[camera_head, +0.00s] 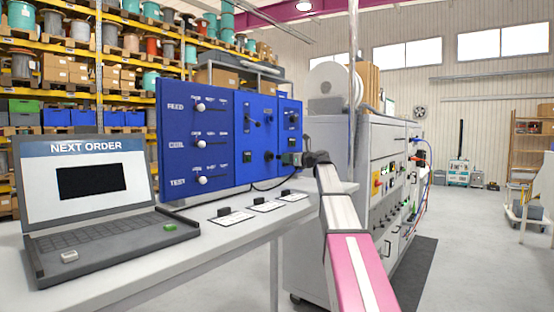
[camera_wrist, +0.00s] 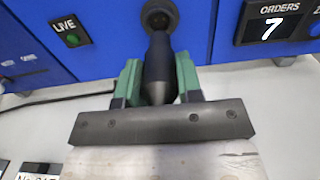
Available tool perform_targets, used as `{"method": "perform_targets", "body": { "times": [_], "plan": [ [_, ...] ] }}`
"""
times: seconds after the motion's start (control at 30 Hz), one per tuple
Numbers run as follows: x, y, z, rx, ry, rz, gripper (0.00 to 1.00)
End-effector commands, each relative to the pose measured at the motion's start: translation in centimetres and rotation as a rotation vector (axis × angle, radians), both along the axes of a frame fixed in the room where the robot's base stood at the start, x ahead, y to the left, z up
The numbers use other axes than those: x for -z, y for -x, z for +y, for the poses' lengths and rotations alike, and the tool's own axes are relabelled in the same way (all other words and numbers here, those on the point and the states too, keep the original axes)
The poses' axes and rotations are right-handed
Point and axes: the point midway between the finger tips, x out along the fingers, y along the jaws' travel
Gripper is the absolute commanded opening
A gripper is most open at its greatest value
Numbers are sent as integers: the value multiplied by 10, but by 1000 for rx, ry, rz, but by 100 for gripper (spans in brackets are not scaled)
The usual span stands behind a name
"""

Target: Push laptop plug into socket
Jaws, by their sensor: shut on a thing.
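The laptop plug (camera_wrist: 159,70) is a black tapered body in the middle of the wrist view. My gripper (camera_wrist: 160,82) has its two green fingers shut on the plug, one on each side. The plug's far end points at the round black socket (camera_wrist: 159,15) on the blue panel and meets or overlaps it in this view; I cannot tell how deep it sits. In the head view my gripper (camera_head: 308,159) is at the right end of the blue panel, and the plug and socket there are too small to make out. The open laptop (camera_head: 90,200) stands on the table at left.
The blue panel (camera_head: 215,140) has several knobs and switches. The wrist view shows a LIVE indicator (camera_wrist: 71,31) and an ORDERS counter (camera_wrist: 271,22) reading 7. A black cable (camera_wrist: 60,98) runs along the table. Labelled cards (camera_head: 232,217) lie in front. A grey cabinet (camera_head: 385,135) stands at right.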

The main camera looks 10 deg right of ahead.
Motion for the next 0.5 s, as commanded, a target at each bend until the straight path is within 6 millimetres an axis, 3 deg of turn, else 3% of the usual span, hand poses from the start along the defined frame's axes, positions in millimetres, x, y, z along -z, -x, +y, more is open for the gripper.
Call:
{"method": "perform_targets", "body": {
  "times": [0.5],
  "plan": [
    [0, 27, -25, 0, -1, -1, 0]
  ]
}}
